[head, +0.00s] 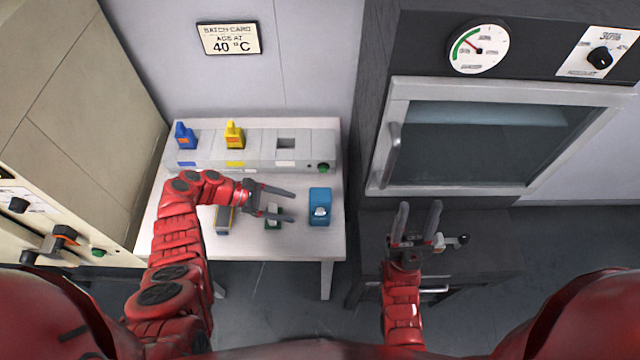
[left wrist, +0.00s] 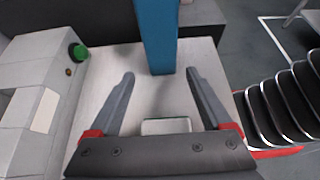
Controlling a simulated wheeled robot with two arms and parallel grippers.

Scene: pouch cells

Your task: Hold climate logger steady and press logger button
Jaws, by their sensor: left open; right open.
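The climate logger appears to be the blue box (head: 320,207) standing on the white table, with a pale round feature on its top. Its blue side also shows in the left wrist view (left wrist: 158,35), ahead of and between the fingertips. My left gripper (head: 292,204) is open and points at the blue box from the left, with a gap between them. In the left wrist view its fingers (left wrist: 160,72) are spread with nothing between their tips. My right gripper (head: 420,206) is open and empty, pointing up in front of the dark oven cabinet.
Behind stands a grey rack (head: 255,150) with a blue pouch (head: 185,136), a yellow pouch (head: 234,136) and a green button (head: 323,167). The oven (head: 490,140) is at the right.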

